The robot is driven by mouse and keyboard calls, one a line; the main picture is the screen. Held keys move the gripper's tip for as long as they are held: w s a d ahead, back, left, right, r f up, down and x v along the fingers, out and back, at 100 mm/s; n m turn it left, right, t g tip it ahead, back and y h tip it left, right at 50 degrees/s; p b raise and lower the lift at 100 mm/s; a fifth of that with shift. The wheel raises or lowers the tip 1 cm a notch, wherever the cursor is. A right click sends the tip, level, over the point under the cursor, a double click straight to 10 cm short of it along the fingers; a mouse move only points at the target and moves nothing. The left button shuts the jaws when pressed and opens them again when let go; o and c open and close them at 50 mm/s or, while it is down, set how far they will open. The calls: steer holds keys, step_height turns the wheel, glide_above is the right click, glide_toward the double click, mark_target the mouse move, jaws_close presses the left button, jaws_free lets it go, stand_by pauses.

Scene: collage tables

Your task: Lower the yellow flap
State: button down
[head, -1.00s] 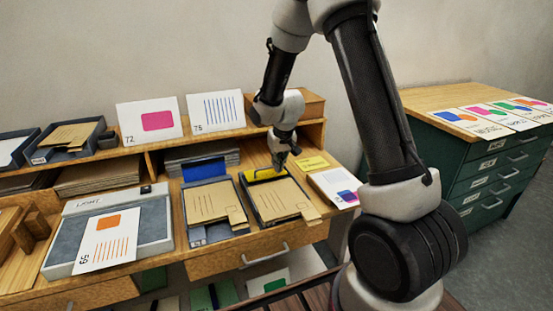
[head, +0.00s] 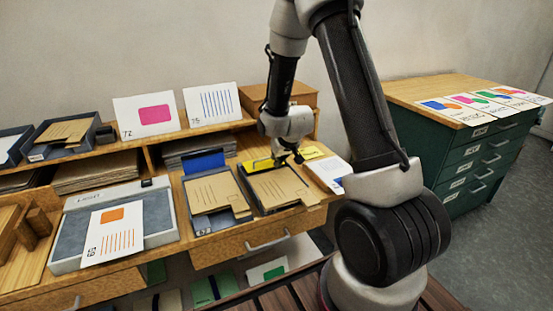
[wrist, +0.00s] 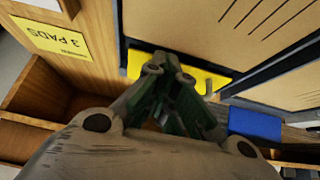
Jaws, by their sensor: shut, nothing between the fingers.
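The yellow flap (head: 260,164) is at the back edge of the dark tray (head: 262,205) that holds brown envelopes. It also shows in the wrist view (wrist: 207,80), as a yellow strip on both sides of my fingertips. My gripper (head: 291,162) is shut and empty at the right end of the flap in the head view. In the wrist view my gripper (wrist: 168,62) covers part of the flap. I cannot tell whether the fingers touch it, or its exact tilt.
A blue flap (head: 203,161) stands raised on the neighbouring tray (head: 217,223) to the left. A yellow label (wrist: 58,40), a printed card (head: 330,174) and the shelf behind (head: 237,133) are close to my gripper. Light box (head: 72,243) lies further left.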

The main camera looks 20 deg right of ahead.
steer(key=shift+s+f, duration=0.55)
steer(key=w+r+v, duration=0.1)
steer(key=v, duration=1.1)
steer(key=s+g, duration=0.5)
steer(key=s, duration=0.6)
steer(key=s+r+t, duration=0.2)
steer(key=s+r, duration=1.3)
steer(key=r, duration=0.1)
steer(key=shift+s+d+r+t, duration=0.2)
steer(key=shift+s+r+t, duration=0.1)
